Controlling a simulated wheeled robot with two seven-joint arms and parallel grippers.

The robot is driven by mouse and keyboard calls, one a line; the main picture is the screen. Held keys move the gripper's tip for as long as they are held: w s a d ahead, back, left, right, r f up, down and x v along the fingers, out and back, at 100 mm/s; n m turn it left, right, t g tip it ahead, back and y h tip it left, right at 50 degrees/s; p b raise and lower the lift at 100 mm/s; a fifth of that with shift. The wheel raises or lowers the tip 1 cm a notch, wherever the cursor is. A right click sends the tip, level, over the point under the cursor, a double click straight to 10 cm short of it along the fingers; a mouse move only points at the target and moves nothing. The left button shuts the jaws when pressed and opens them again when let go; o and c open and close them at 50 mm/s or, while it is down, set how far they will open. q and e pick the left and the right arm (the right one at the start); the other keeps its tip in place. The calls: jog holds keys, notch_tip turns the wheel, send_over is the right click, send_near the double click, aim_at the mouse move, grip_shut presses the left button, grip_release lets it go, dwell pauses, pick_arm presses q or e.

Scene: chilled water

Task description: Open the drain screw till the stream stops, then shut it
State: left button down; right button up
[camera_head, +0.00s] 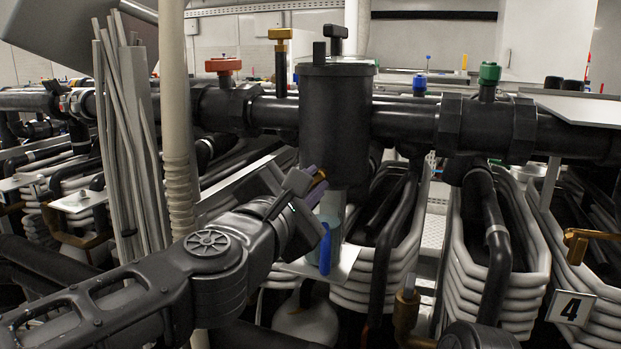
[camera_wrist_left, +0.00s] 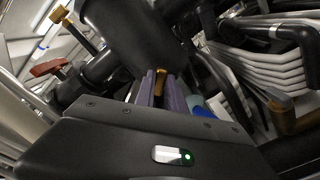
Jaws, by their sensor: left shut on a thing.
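The black strainer pot (camera_head: 336,115) stands upright on the dark pipe at centre. My left gripper (camera_head: 316,186) is just under its lower part, coming in from the left. In the left wrist view the purple fingers (camera_wrist_left: 164,90) are shut on a small brass piece, apparently the drain screw (camera_wrist_left: 160,82), below the black body. A clear vessel with pale bluish contents (camera_head: 331,208) stands under the pot, partly behind the gripper. A blue piece (camera_head: 325,248) shows at its front. Whether a stream runs is hidden by the gripper. My right gripper is not seen.
Red (camera_head: 223,66), blue (camera_head: 419,83) and green (camera_head: 489,74) valve knobs sit along the pipe. A pale ribbed hose (camera_head: 178,150) hangs at left. White coils and black hoses crowd below. A sign marked 4 (camera_head: 571,308) is at lower right.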

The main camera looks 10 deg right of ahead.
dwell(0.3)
pick_arm(q)
jog(key=c, duration=1.4)
grip_release()
jog(key=p+v, duration=0.1)
jog(key=v, duration=0.7)
jog(key=shift+p, duration=0.35)
jog(key=shift+d, duration=0.1)
